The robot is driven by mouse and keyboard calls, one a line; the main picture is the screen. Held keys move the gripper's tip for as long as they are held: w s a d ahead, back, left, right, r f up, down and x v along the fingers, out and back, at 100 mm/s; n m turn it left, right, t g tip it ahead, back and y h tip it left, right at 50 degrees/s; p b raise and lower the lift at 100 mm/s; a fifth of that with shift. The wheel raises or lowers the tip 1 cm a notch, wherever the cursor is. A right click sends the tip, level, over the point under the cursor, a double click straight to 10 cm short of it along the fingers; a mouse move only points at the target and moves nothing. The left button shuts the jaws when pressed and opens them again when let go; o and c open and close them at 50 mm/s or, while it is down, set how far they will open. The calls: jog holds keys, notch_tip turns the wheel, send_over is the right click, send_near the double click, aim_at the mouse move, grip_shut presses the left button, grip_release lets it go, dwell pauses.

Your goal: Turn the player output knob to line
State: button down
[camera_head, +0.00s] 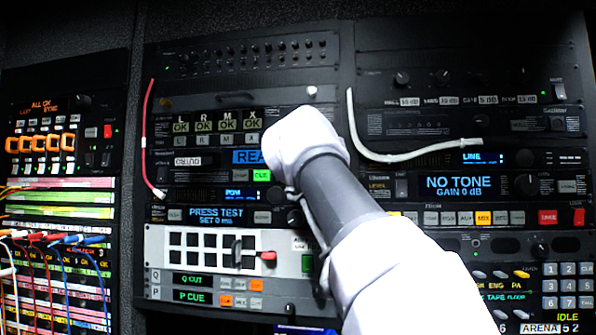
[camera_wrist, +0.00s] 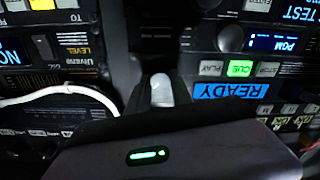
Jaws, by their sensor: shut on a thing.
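The player panel shows a blue READY display, which is partly covered in the head view (camera_head: 247,157) and reads in full, upside down, in the wrist view (camera_wrist: 234,90). Its CUE button is lit green. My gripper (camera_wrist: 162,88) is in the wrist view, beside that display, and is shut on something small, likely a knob. The knob's face and pointer are hidden, so its setting cannot be read. In the head view my white wrist covers the gripper and the panel behind it. A blue PGM display (camera_head: 245,193) with a knob (camera_wrist: 230,38) sits in the row below READY.
A white cable (camera_head: 378,150) hangs to the right of my wrist, and a red cable (camera_head: 147,130) hangs at left. The right rack has a LINE display (camera_head: 484,158) and a NO TONE display (camera_head: 459,187). A patch bay (camera_head: 60,240) with several cords stands far left.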

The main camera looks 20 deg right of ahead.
jog(key=shift+m, duration=0.3)
dwell(0.4)
jog(key=c, duration=1.1)
grip_release()
jog(key=shift+c, duration=0.2)
